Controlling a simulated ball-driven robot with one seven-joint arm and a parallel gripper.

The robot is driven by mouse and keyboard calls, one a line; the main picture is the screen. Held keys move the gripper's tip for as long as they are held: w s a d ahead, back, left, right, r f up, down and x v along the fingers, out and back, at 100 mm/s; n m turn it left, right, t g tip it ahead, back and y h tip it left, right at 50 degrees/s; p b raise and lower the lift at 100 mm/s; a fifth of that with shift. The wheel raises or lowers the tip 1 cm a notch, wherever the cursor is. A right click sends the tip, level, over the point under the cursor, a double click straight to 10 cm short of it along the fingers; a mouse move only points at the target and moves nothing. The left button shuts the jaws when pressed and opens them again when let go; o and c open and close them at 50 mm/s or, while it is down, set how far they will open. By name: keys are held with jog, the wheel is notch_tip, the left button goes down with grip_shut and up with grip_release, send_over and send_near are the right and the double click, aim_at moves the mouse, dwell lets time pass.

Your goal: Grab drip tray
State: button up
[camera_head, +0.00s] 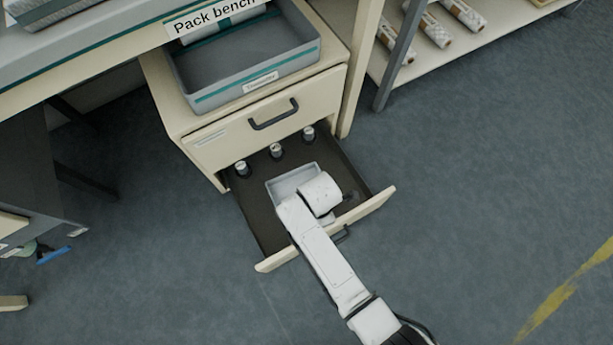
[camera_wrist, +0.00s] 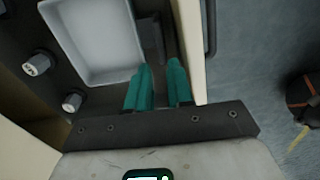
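The drip tray (camera_head: 291,181) is a shallow, light grey rectangular tray lying in the open lower drawer (camera_head: 259,218). In the wrist view the tray (camera_wrist: 96,42) fills the upper left, its inside empty where visible. A dark block (camera_wrist: 151,40) sits against its right side; I cannot tell whether it belongs to the tray. In the head view my arm hides the fingers and part of the tray.
The drawer front (camera_head: 372,203) rises close beside the fingers. Above is a closed drawer with a dark handle (camera_head: 274,115) and a grey bin (camera_head: 212,88) on top. The floor at right is clear.

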jog(key=shift+d+f+b, duration=0.2)
jog(key=shift+f+b, duration=2)
jog(key=shift+f, duration=1.4)
jog(key=shift+r, duration=0.1)
jog(key=shift+c, duration=0.3)
grip_shut()
